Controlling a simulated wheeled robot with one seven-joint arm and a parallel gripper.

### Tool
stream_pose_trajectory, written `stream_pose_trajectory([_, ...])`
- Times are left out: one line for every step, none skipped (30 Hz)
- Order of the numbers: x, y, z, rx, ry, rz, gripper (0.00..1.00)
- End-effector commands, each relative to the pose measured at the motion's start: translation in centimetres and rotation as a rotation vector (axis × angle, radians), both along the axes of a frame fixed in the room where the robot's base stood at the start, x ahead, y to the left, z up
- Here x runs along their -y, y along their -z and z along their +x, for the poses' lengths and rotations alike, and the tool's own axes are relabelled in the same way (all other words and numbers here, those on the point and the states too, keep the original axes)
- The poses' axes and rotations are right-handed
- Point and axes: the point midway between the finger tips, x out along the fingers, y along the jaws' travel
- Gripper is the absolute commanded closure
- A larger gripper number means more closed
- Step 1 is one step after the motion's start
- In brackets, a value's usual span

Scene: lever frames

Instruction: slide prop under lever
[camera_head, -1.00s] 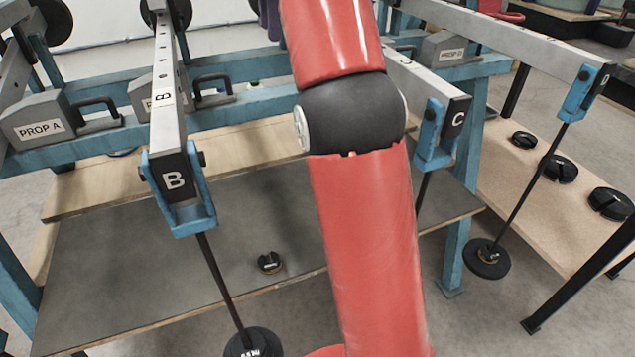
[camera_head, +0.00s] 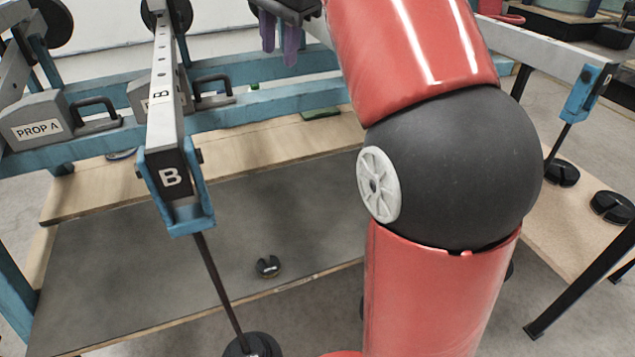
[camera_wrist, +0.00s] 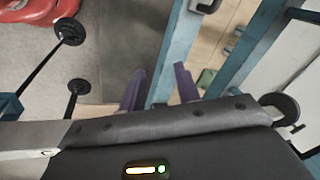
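My gripper (camera_head: 280,38) hangs at the top centre of the head view, its two purple fingers pointing down. In the wrist view the fingers (camera_wrist: 158,88) stand apart with a blue beam behind them and nothing held. A grey wedge labelled PROP A (camera_head: 38,124) with a black handle sits on the blue rail at left. A second prop (camera_head: 143,92) sits behind lever B, its label mostly covered. Lever B (camera_head: 164,130) is a grey bar with a blue end bracket and a hanging rod. Lever D (camera_head: 545,48) reaches in at right. My arm hides lever C and its prop.
A dark panel (camera_head: 110,245) and wooden shelf (camera_head: 90,190) lie below the rails. A small slotted weight (camera_head: 268,266) rests on the panel. A weight (camera_head: 250,345) hangs below lever B. Several black weights (camera_head: 610,206) lie on the right-hand board. My arm fills the centre right.

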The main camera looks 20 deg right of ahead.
Motion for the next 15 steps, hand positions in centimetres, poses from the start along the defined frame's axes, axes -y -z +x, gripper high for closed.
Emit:
stream_pose_trajectory([0.0,0.5,-0.7,0.006,-0.031,-0.009,0.68])
stream_pose_trajectory([-0.1,0.8,-1.1,0.009,-0.052,-0.016,0.68])
stream_pose_trajectory([-0.1,1.2,-1.6,0.015,-0.079,-0.025,0.68])
stream_pose_trajectory([-0.1,1.6,-1.9,0.018,-0.099,-0.031,0.68])
stream_pose_trajectory([-0.1,1.9,-2.3,0.023,-0.120,-0.038,0.68])
stream_pose_trajectory([-0.2,2.3,-2.8,0.028,-0.147,-0.047,0.68])
stream_pose_trajectory([-0.2,2.7,-3.1,0.032,-0.168,-0.053,0.68])
stream_pose_trajectory([-0.2,3.1,-3.5,0.037,-0.188,-0.061,0.68])
stream_pose_trajectory([-0.2,3.6,-4.0,0.040,-0.214,-0.069,0.68])
stream_pose_trajectory([-0.3,4.0,-4.4,0.046,-0.236,-0.077,0.68])
stream_pose_trajectory([-0.3,4.4,-4.8,0.048,-0.256,-0.084,0.68])
stream_pose_trajectory([-0.3,5.0,-5.3,0.054,-0.282,-0.094,0.68])
stream_pose_trajectory([-0.3,5.4,-5.7,0.058,-0.302,-0.101,0.68])
stream_pose_trajectory([-0.3,5.8,-6.1,0.062,-0.323,-0.108,0.68])
stream_pose_trajectory([-0.3,6.4,-6.7,0.067,-0.350,-0.119,0.68])
